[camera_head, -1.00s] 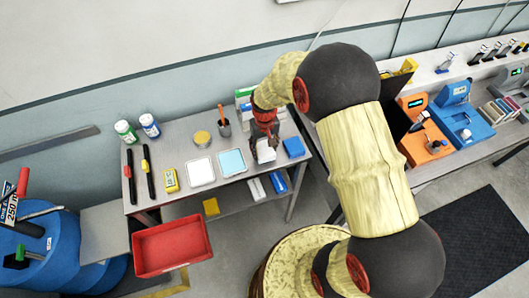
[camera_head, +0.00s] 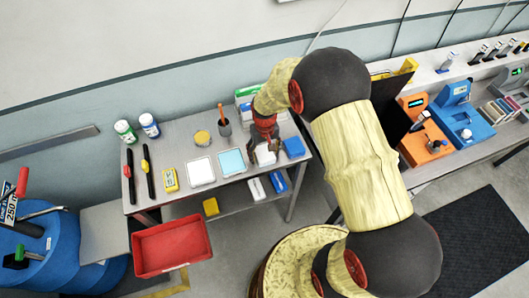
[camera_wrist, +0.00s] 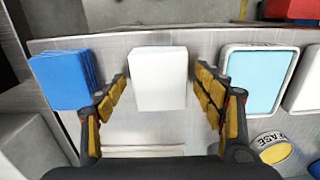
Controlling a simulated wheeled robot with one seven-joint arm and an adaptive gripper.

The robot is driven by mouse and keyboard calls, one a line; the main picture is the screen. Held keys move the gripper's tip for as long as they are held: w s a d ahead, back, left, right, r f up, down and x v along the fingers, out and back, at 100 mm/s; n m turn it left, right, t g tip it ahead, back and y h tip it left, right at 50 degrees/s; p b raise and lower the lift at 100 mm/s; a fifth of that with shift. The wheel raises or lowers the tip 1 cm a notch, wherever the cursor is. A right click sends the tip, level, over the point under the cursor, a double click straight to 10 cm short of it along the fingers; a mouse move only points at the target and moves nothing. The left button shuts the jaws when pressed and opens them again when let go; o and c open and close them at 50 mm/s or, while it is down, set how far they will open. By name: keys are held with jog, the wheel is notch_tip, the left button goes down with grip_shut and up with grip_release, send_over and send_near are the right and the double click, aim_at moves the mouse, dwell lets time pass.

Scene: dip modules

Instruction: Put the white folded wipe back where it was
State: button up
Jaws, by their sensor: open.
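The white folded wipe (camera_wrist: 158,78) lies flat on the grey metal table, between the two fingers of my gripper (camera_wrist: 160,84) in the wrist view. A gap shows on both sides of it, so the open fingers do not grip it. In the head view the wipe (camera_head: 265,156) sits just below my gripper (camera_head: 264,146), partly covered by the fingers. A stack of blue folded wipes (camera_wrist: 62,79) lies beside it, to the left in the wrist view and to the right in the head view (camera_head: 293,147).
A tray with a light blue inside (camera_head: 232,162) lies on the wipe's other side, then a white tray (camera_head: 201,171). A yellow-lidded jar (camera_head: 202,138) and a cup with an orange stick (camera_head: 224,128) stand behind. A red bin (camera_head: 171,247) is below the table's front edge.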

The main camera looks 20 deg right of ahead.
notch_tip(320, 180, up, 12)
notch_tip(320, 180, up, 8)
jog(key=t, duration=0.1)
send_over(265, 153)
jog(key=s, duration=0.2)
jog(key=s+r+t, duration=0.4)
jog(key=s+r, duration=1.3)
jog(key=s, duration=0.2)
jog(key=shift+s+r+t+p, duration=0.2)
jog(key=shift+s+t+p, duration=0.1)
jog(key=shift+s, duration=0.1)
jog(key=shift+a, duration=0.1)
